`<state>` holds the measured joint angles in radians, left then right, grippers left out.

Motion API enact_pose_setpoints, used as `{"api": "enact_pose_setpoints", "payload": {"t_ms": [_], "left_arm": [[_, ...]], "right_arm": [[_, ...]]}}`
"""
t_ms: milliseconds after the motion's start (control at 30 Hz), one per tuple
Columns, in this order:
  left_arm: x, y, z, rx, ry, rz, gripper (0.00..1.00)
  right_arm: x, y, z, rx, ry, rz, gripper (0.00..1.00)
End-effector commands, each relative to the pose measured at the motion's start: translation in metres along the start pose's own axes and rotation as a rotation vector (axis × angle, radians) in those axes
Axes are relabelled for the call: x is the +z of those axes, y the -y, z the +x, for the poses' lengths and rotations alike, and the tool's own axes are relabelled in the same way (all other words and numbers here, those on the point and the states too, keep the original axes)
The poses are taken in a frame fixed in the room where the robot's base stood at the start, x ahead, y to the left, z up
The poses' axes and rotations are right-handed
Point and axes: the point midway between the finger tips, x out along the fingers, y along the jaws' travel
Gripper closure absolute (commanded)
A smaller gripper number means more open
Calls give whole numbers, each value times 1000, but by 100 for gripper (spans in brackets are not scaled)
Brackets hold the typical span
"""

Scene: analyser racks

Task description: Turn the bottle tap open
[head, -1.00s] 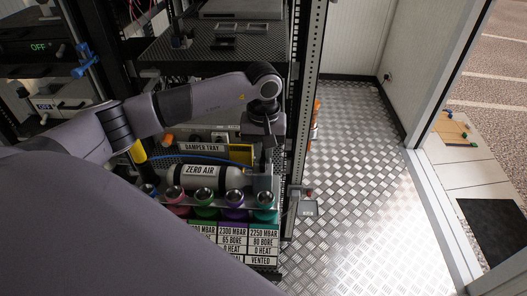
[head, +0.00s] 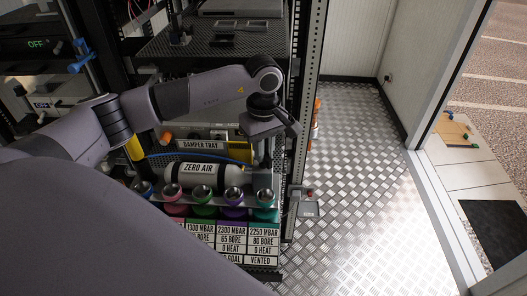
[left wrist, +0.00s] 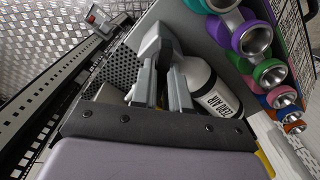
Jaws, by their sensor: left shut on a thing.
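The grey bottle (head: 202,180) labelled ZERO AIR lies on its side on a rack shelf. It also shows in the left wrist view (left wrist: 212,90), pale with a black band, just right of the fingers. My left gripper (head: 264,158) reaches down at the bottle's right end. In the left wrist view its two grey fingers (left wrist: 164,72) are close together, shut on the bottle tap. The tap itself is mostly hidden by the fingers, so its angle cannot be told. My right gripper is not in view.
A row of coloured cups, including a teal one (head: 265,197) and a purple one (head: 234,196), stands in front of the bottle.

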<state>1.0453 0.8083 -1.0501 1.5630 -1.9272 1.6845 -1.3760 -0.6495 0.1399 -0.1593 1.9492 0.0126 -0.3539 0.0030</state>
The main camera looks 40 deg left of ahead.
Motion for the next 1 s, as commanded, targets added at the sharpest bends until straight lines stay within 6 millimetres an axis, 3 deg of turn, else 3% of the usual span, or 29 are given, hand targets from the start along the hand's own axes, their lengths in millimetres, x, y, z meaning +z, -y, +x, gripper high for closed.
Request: {"api": "enact_pose_setpoints", "payload": {"t_ms": [600,1000], "left_arm": [[-2,0,-1,4,-2,-564,100],[-2,0,-1,3,-3,-771,100]], "right_arm": [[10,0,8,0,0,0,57],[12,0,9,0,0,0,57]]}}
